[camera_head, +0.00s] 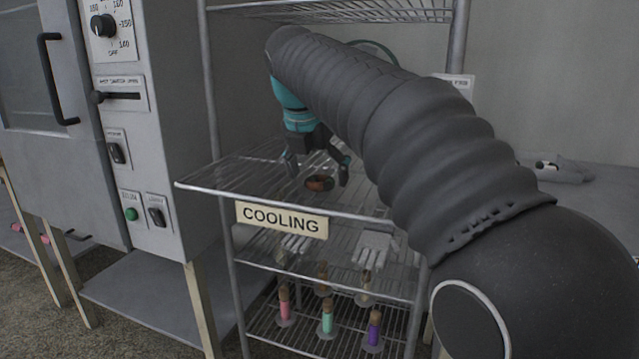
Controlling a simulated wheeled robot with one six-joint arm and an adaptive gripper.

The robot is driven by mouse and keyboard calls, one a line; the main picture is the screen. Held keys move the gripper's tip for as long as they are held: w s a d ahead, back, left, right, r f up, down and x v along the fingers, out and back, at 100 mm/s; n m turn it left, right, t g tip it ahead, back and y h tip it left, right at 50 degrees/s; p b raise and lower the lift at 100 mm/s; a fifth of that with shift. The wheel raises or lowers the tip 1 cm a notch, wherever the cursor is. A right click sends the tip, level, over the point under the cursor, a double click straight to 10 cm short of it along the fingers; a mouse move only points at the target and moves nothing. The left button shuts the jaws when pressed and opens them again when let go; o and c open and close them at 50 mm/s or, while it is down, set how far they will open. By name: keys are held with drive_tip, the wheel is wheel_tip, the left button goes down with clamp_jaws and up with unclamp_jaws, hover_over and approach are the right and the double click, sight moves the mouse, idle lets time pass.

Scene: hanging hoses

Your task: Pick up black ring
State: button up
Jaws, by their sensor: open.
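A small dark ring (319,183) with a brownish-orange tint lies on the top wire shelf (235,178) of the rack, behind its front edge. It is the only ring-like thing I make out; its true colour is hard to tell at this size. My gripper (318,173) points down over the shelf with its fingers spread. One finger is to the left of the ring and the other to the right. The fingers look apart from the ring, but I cannot tell the exact height or depth between them.
A "COOLING" sign (282,219) hangs on the shelf's front edge. A grey oven (150,130) stands at left. Another wire shelf (340,10) is above. My arm hides the rack's right side.

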sight(322, 176)
drive_tip(key=shift+f, duration=0.1)
drive_tip(key=c, duration=1.1)
wheel_tip(322, 176, up, 2)
drive_tip(key=shift+w+r, duration=0.1)
wheel_tip(322, 176, up, 2)
drive_tip(key=s+d+r, duration=0.2)
drive_tip(key=d, duration=0.1)
drive_tip(key=s+d+r, duration=0.2)
drive_tip(key=d, duration=0.1)
drive_tip(key=s+d+r, duration=0.3)
drive_tip(key=shift+d, duration=0.3)
